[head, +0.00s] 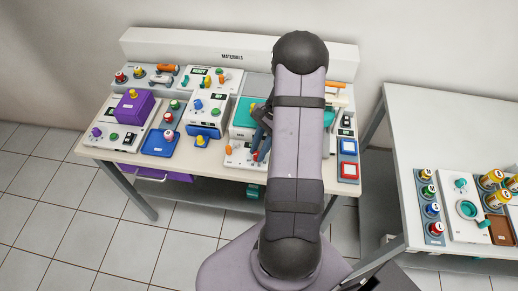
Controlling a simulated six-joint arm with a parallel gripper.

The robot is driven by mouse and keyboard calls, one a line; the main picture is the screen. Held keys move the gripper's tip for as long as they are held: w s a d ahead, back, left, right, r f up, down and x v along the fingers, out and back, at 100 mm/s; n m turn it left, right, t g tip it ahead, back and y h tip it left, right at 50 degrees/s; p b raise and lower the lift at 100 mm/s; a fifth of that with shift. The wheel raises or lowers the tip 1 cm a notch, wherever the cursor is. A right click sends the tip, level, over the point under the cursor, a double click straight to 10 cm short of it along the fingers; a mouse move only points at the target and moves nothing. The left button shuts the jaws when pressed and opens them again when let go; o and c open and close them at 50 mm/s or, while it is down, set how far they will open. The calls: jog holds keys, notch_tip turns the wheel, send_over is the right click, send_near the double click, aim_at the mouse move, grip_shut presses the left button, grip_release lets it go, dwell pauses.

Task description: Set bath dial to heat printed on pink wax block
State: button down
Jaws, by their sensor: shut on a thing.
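My gripper (260,144) is largely covered by my own arm. Its dark jaws point down at the front panel of a white unit with a teal top (244,112), which looks like the bath. The jaws are shut on what seems to be a small dial on that panel, mostly hidden by them. The dial's setting is not readable. I cannot make out a pink wax block or its print; my arm hides part of the bench.
The bench (118,155) is crowded with devices. A purple box (133,107) and a blue tray (160,144) stand left, and a white unit with a blue front (207,112) stands beside the bath. A second white table (425,125) stands right, bare at the back.

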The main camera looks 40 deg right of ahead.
jog(key=n, duration=0.2)
jog(key=n+g, duration=0.1)
jog(key=n, duration=0.1)
jog(key=shift+w+g, duration=0.15)
jog(key=shift+g, duration=0.15)
jog(key=shift+w+a+n+g+h, duration=0.1)
jog(key=shift+n+g+h, duration=0.45)
jog(key=shift+n, duration=1.05)
jog(key=c, duration=1.5)
grip_release()
jog(key=b+v, duration=0.2)
jog(key=v, duration=0.5)
jog(key=shift+r, duration=0.2)
